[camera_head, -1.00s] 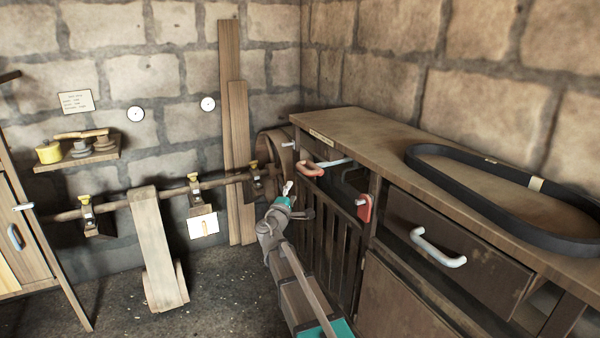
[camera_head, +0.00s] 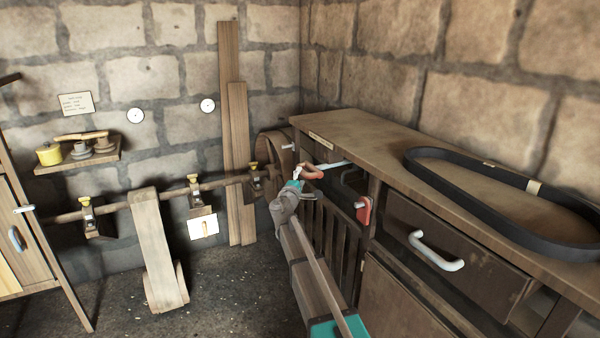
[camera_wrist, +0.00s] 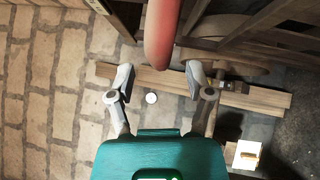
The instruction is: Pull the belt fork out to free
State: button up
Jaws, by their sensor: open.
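A red loop handle (camera_head: 313,173) sits on a pale metal rod (camera_head: 335,163) at the front of the wooden bench, below its top; it appears to be the belt fork's handle. In the wrist view the red handle (camera_wrist: 160,35) comes down from the top edge between my two fingers, nearer the right one. My gripper (camera_head: 298,176) is open right beside the handle, and in the wrist view the gripper (camera_wrist: 158,76) has its fingers apart with nothing clasped. I cannot tell whether a finger touches the handle. The fork's inner end is hidden inside the bench.
A second red part (camera_head: 364,209) hangs on the bench front to the right. A drawer with a white handle (camera_head: 437,250) is further right. A black belt (camera_head: 470,205) lies on the bench top (camera_head: 375,135). A line shaft (camera_head: 150,200) and wheel (camera_head: 270,150) stand left.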

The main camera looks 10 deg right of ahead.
aim_at(302, 172)
jog(key=shift+x, duration=1.65)
grip_shut()
